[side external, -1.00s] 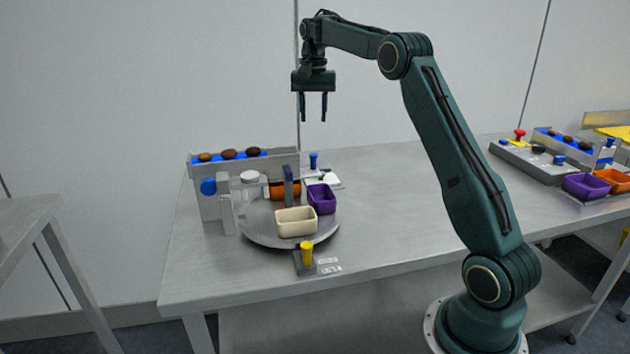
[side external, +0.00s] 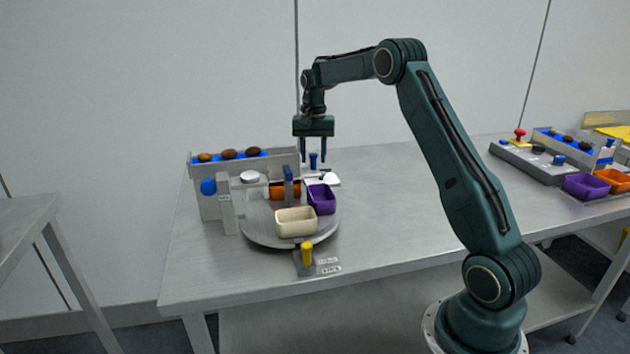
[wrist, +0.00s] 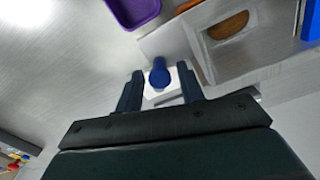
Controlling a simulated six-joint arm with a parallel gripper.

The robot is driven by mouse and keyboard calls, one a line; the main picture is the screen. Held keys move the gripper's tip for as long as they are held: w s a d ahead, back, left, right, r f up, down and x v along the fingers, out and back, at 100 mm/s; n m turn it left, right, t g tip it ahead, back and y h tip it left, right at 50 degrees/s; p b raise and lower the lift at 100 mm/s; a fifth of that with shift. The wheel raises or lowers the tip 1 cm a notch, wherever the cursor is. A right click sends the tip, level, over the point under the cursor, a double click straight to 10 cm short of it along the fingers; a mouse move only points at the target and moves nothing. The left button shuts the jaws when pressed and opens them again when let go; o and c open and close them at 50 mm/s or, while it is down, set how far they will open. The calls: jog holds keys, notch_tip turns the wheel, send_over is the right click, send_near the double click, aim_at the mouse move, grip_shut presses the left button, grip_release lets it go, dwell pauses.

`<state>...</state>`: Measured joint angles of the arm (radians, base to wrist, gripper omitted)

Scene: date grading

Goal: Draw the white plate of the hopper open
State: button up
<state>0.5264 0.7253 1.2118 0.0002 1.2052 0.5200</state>
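The hopper (side external: 209,205) is a grey metal trough with a blue lane holding several dates, at the left of the table. A small blue knob (side external: 313,160) stands upright at its right end, above a flat white plate (side external: 322,181). My gripper (side external: 314,156) points down over the knob with its fingers apart and empty. In the wrist view the knob (wrist: 159,72) appears between the two fingertips, with part of the white plate (wrist: 174,76) around it. I cannot tell whether the fingertips reach down to the knob's height. My fingers partly hide the plate.
A round grey turntable (side external: 262,236) carries cream (side external: 296,222), purple (side external: 321,199) and orange (side external: 284,190) bins and an upright blue post. A yellow-topped lever (side external: 307,255) stands at its front. The table's middle is clear; a second similar station (side external: 530,160) stands right.

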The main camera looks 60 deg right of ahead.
jog(key=shift+f, duration=0.75)
grip_shut()
jog(key=s+d, duration=0.6)
jog(key=shift+s+d, duration=0.2)
jog(key=shift+d, duration=0.05)
grip_release()
jog(key=shift+r, duration=0.15)
